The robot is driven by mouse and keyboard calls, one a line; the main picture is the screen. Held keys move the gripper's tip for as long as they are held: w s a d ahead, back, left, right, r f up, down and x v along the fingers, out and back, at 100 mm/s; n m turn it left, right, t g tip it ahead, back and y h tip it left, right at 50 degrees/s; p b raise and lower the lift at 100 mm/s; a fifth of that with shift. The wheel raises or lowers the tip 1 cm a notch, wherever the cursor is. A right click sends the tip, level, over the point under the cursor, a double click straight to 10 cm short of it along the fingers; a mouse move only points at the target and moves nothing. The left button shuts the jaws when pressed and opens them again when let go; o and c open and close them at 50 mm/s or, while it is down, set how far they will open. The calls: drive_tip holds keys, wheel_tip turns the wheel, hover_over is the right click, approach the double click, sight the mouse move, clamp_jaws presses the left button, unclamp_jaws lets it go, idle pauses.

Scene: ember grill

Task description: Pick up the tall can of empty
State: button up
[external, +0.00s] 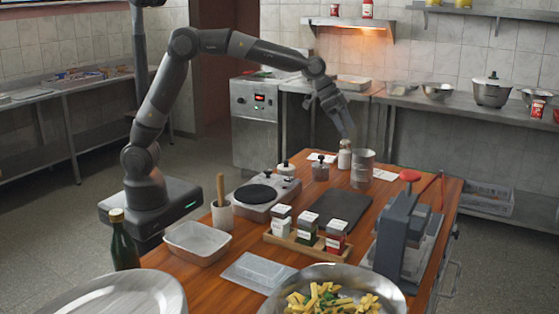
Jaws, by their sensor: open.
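A tall grey metal can (362,172) stands upright near the far edge of the wooden table. My gripper (345,132) is open and points down, just above and to the left of the can's rim. From this angle I cannot tell how far apart the gripper and the can are. The finger gap is small in the picture and nothing shows in it.
A dark board (341,210) lies in front. A red round object (410,175) is to the right. A press-like machine (400,240) stands at the right edge.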

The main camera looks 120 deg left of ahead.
sight(364, 154)
drive_tip(key=x, duration=1.1)
drive_tip(key=shift+w+a, duration=0.15)
drive_tip(key=shift+a, duration=0.2)
drive_tip(key=shift+c, duration=0.5)
drive_tip(key=c, duration=1.2)
